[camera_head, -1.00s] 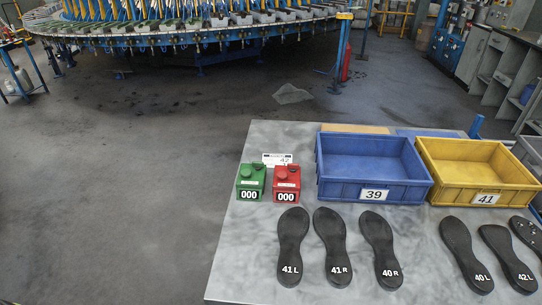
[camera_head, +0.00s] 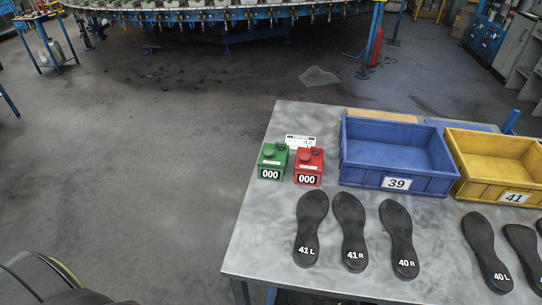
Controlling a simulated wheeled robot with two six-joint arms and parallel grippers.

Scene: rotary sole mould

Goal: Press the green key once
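The green counter box (camera_head: 272,161) stands on the left part of the grey metal table (camera_head: 262,230). Its front display reads 000, and a round green key (camera_head: 269,150) sits on its top. A red counter box (camera_head: 308,166) of the same kind stands just to its right, also reading 000. A small white card (camera_head: 300,141) marked 42 is behind them. Neither gripper is in view. A dark rounded part, probably of my own arm, shows at the bottom left corner, well apart from the table.
A blue crate (camera_head: 398,181) marked 39 and a yellow crate (camera_head: 482,184) marked 41 stand to the right. Several black soles lie along the front, the nearest being 41 L (camera_head: 311,228). The table's left edge is close to the green box. Floor to the left is clear.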

